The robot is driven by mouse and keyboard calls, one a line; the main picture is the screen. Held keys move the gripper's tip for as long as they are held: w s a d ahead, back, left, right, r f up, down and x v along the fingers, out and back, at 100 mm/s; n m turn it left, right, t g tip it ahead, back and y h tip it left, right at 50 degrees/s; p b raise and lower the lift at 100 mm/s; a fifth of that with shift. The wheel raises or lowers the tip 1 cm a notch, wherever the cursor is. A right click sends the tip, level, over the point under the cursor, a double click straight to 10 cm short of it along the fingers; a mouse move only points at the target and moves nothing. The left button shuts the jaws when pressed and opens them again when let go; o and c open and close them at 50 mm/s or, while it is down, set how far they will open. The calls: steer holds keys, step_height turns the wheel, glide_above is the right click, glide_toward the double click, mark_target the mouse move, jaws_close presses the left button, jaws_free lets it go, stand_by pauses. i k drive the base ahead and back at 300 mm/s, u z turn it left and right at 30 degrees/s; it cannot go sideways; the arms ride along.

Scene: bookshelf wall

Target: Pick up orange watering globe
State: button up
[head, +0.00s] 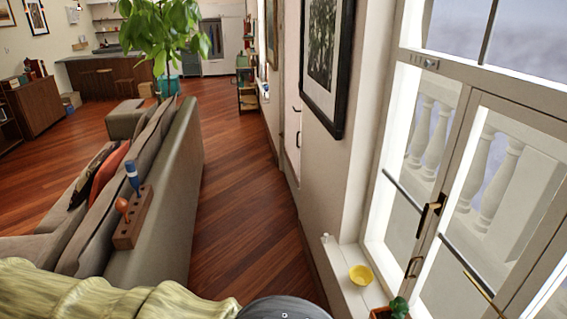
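A small orange object (121,204), which looks like the orange watering globe, is at the left, at the wooden block (126,232) on top of the sofa's back. Only its rounded top shows clearly. A blue object with a pale band (132,178) stands upright just behind it at the same block. My gripper is not in view. A dark grey rounded part at the bottom edge seems to be mine.
The grey sofa (175,180) runs along the left. Yellow-green ribbed fabric (90,295) fills the lower left. A yellow bowl (361,275) and a potted plant (398,307) are on the right windowsill. The wooden floor (238,190) between sofa and wall is clear.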

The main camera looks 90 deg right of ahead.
mark_target(122, 204)
steer(key=u, duration=0.05)
steer(key=i, duration=1.4)
steer(key=z, duration=4.45)
steer(key=i, duration=0.5)
steer(key=z, duration=0.1)
